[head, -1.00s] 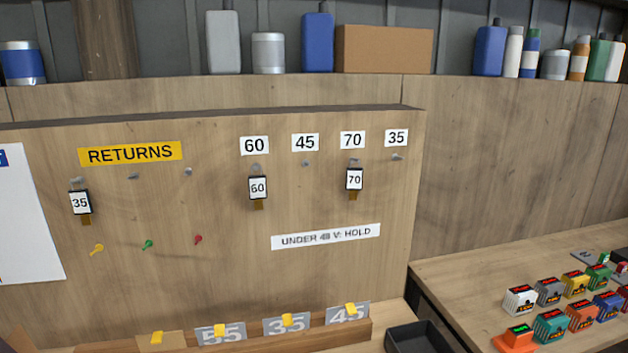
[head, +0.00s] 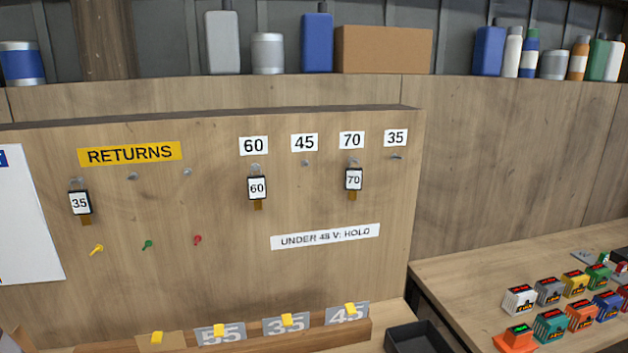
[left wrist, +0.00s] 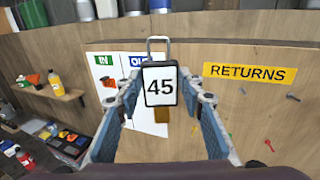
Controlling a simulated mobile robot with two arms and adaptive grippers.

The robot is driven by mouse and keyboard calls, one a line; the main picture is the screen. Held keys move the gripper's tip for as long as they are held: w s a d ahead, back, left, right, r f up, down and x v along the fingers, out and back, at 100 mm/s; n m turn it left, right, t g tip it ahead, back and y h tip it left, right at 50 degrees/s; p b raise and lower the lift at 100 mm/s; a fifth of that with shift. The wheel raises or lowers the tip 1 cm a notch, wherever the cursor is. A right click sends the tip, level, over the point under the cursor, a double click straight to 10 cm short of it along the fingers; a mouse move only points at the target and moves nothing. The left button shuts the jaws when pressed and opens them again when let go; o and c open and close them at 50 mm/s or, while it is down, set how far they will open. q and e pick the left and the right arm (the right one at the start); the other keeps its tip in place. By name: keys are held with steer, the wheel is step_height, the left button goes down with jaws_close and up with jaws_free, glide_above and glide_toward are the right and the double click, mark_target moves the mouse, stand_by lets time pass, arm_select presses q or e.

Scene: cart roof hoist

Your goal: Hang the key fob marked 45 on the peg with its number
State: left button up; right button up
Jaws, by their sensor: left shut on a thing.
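The fob marked 45 (left wrist: 159,86) shows upright in the left wrist view, with its wire loop on top. My left gripper (left wrist: 158,100) is shut on it, one finger on each side. In the head view, the peg under the 45 label (head: 306,163) is bare. The 45 label (head: 304,142) sits between the 60 and 70 labels. My left gripper and the fob are outside the head view. My right gripper is in neither view.
Fob 60 (head: 257,188) and fob 70 (head: 353,179) hang on either side of the bare peg. Fob 35 (head: 79,203) hangs under the RETURNS sign (head: 130,154), beside two bare pegs. A rail with number plates (head: 285,328) lies below.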

arm_select(q)
steer(key=w+d+f+m+t+h, duration=0.25)
steer(key=d+f+m+h, duration=0.85)
steer(key=d+f, duration=1.45)
steer(key=s+d+f+g+h, duration=0.1)
steer(key=s+d+f+h, duration=0.1)
steer(key=s+d+f, duration=0.5)
steer(key=s+d+f+m+h, duration=0.1)
steer(key=s+d+f+h, duration=0.25)
steer(key=s, duration=0.45)
steer(key=s+d+f+g+h, duration=0.1)
steer(key=s+d+f+h, duration=0.1)
steer(key=s+d+f, duration=0.4)
steer(key=shift+w+a+r+n+t+y, duration=1.15)
steer(key=shift+a+r+n+y, duration=1.4)
steer(key=shift+y, duration=1.9)
step_height(320, 180, down, 14)
steer(key=b, duration=1.3)
steer(key=shift+s+d+b, duration=0.15)
steer(key=shift+d+b, duration=0.1)
steer(key=shift+b, duration=0.05)
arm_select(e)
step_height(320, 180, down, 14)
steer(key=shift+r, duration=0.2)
